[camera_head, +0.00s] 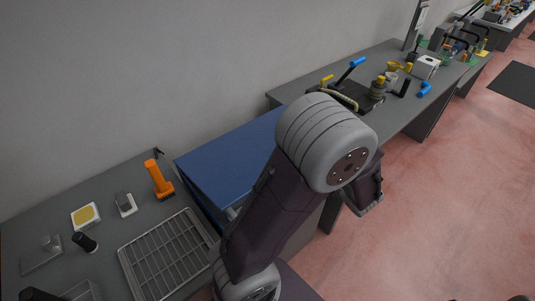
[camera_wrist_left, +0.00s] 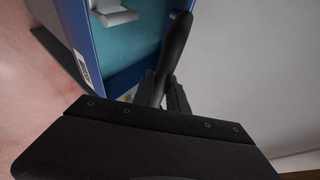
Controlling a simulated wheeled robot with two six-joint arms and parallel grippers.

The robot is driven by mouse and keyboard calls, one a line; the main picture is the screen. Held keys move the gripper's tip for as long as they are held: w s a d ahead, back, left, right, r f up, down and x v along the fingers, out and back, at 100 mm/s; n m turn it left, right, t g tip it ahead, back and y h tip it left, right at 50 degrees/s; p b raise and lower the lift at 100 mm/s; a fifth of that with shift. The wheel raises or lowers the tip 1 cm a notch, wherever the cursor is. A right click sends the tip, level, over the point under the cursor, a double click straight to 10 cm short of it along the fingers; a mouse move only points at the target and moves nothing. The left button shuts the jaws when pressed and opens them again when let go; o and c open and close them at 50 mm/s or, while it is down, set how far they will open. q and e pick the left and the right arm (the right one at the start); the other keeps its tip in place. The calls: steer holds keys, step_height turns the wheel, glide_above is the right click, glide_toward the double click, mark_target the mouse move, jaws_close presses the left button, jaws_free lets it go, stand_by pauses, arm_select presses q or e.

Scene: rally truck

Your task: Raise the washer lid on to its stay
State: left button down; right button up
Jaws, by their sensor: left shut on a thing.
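The washer's blue lid (camera_head: 235,158) shows in the head view as a broad flat panel between the grey benches, partly hidden behind my arm. In the left wrist view there are a blue edge (camera_wrist_left: 85,55) and a teal inner face (camera_wrist_left: 130,45) with a pale bracket (camera_wrist_left: 112,14) on it. My left gripper (camera_wrist_left: 172,90) is shut on a dark bar-like handle (camera_wrist_left: 175,45) beside the blue panel. I cannot tell how far the lid is raised, and I see no stay clearly. My right gripper is not in view.
A left bench holds a wire rack (camera_head: 165,255), an orange tool (camera_head: 158,180) and a yellow-topped box (camera_head: 86,216). The right bench holds a dark tray with blue-handled tools (camera_head: 350,72) and a white box (camera_head: 425,67). A grey wall stands behind; red floor lies open at right.

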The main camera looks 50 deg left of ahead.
arm_select(q)
steer(key=shift+h, duration=0.6)
steer(key=r+p, duration=0.1)
steer(key=a+r+p, duration=0.1)
steer(key=r, duration=0.1)
steer(key=a+r+p, duration=0.1)
steer(key=r, duration=0.1)
steer(key=shift+a, duration=0.25)
steer(key=a+r+n+g+h+p, duration=0.1)
steer(key=a+r+h+p, duration=0.1)
steer(key=a+r+p, duration=0.4)
step_height(320, 180, up, 4)
steer(key=p, duration=0.5)
steer(key=shift+w+a+f, duration=0.15)
steer(key=shift+w+a, duration=0.2)
steer(key=shift+a, duration=0.05)
